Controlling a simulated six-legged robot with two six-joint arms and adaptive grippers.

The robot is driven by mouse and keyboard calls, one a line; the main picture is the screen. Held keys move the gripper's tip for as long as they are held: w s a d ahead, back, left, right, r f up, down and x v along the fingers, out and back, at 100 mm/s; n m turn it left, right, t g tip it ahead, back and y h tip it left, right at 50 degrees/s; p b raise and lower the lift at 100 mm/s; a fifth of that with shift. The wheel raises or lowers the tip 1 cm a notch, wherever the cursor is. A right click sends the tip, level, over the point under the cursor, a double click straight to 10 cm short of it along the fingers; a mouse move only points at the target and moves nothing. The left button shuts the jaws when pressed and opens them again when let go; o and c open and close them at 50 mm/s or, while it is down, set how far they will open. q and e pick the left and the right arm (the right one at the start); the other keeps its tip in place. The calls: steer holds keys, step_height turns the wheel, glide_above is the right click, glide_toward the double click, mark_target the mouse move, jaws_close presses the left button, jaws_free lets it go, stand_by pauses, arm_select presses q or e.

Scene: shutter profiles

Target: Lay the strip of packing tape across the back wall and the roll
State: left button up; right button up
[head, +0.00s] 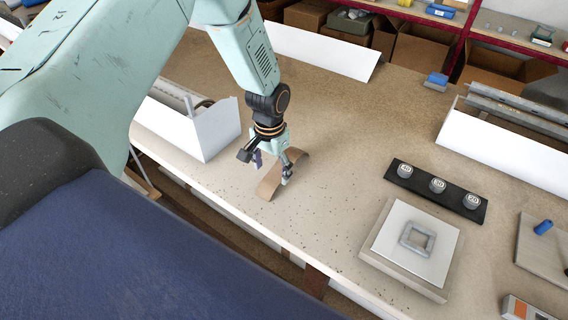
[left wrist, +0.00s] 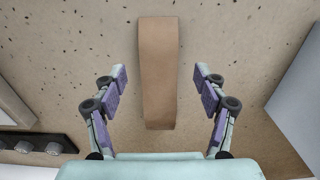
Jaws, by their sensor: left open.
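The strip of packing tape (head: 268,188) is a brown, arched band on the speckled worktop near its front edge. It also shows in the left wrist view (left wrist: 158,75), running lengthwise between the fingers. My left gripper (head: 271,172) is open above the strip, one finger to each side; its open fingers show in the left wrist view (left wrist: 160,92). Whether they touch the strip I cannot tell. A white-walled box (head: 205,135) stands just left of the gripper, with greyish long parts inside, partly hidden by my left arm. I cannot clearly make out the roll.
A black holder (head: 436,190) with three round weights and a white-topped scale-like block (head: 405,250) lie to the right. Another white-walled box (head: 500,150) with grey profiles stands farther right. A white panel (head: 315,52) stands at the back. The middle worktop is clear.

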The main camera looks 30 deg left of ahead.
arm_select(q)
step_height(320, 180, down, 2)
steer(key=shift+f, duration=0.1)
steer(key=shift+w+d+f, duration=0.1)
steer(key=shift+d+f, duration=0.1)
steer(key=shift+a, duration=0.1)
steer(key=shift+c, duration=0.3)
steer(key=shift+a, duration=0.1)
steer(key=shift+c, duration=1.4)
steer(key=c, duration=0.5)
